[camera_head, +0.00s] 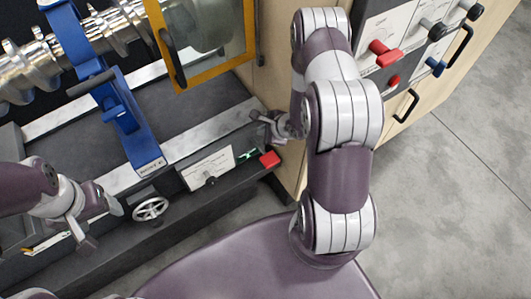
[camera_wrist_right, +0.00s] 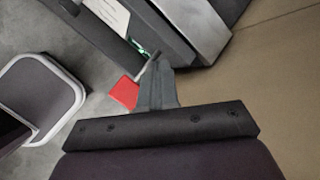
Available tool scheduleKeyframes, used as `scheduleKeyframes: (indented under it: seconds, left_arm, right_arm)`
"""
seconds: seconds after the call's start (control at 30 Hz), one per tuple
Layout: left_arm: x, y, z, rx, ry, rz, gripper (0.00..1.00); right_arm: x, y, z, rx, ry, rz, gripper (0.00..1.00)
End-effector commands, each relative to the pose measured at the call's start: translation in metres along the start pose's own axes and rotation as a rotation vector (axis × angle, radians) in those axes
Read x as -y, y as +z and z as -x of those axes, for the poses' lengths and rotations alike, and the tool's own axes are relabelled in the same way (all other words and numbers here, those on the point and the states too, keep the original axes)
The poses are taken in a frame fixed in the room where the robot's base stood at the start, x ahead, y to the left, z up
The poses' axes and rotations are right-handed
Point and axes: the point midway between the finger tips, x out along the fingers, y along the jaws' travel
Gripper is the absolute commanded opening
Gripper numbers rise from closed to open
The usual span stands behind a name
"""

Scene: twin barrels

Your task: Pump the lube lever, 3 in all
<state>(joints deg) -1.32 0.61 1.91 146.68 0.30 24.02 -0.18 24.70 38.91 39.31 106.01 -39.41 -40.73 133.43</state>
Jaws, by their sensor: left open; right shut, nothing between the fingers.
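The lube lever's red end (camera_head: 270,159) sticks out at the right end of the dark machine bed, next to a small green part. The red end also shows in the right wrist view (camera_wrist_right: 124,92), just left of my right gripper's fingers. My right gripper (camera_head: 268,122) is shut and empty beside the bed's end, above the lever in the picture. In the wrist view its closed fingers (camera_wrist_right: 155,68) overlap the lever's edge; whether they touch it I cannot tell. My left gripper (camera_head: 100,226) is open and empty at the lower left, by the bed's front.
A white handwheel (camera_head: 151,209) and a white label plate (camera_head: 207,168) sit on the bed's front. A blue steady frame (camera_head: 132,131) holds a metal screw shaft. An orange-framed guard (camera_head: 213,71) hangs above. A control panel (camera_head: 385,33) with red and blue knobs stands right.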

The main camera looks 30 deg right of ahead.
Motion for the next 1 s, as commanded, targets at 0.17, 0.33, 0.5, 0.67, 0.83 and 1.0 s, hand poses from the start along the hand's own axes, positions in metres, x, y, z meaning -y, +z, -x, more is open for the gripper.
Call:
scheduleKeyframes:
  seconds: [0.17, 0.33, 0.5, 0.67, 0.83, 1.0]
  left_arm:
    - [0.000, 0.003, -0.027, 0.000, 0.000, 0.000, 0.69]
    - [0.000, 0.006, -0.053, 0.000, 0.000, 0.000, 0.69]
    - [0.000, 0.008, -0.068, 0.000, 0.000, 0.000, 0.69]
    - [0.000, 0.009, -0.073, 0.000, 0.000, 0.000, 0.69]
    - [0.000, 0.009, -0.072, 0.000, 0.000, 0.000, 0.69]
    - [0.000, 0.009, -0.072, 0.000, 0.000, 0.000, 0.69]
  right_arm:
    - [-0.013, -0.013, -0.019, 0.000, 0.000, 0.001, 0.00]
    - [-0.025, -0.026, -0.037, 0.000, 0.000, 0.001, 0.00]
    - [-0.036, -0.036, -0.050, 0.000, 0.001, -0.001, 0.00]
    - [-0.041, -0.041, -0.057, 0.000, 0.001, 0.001, 0.00]
    - [-0.041, -0.041, -0.056, 0.000, 0.001, 0.001, 0.00]
    - [-0.041, -0.041, -0.056, 0.000, 0.001, 0.001, 0.00]
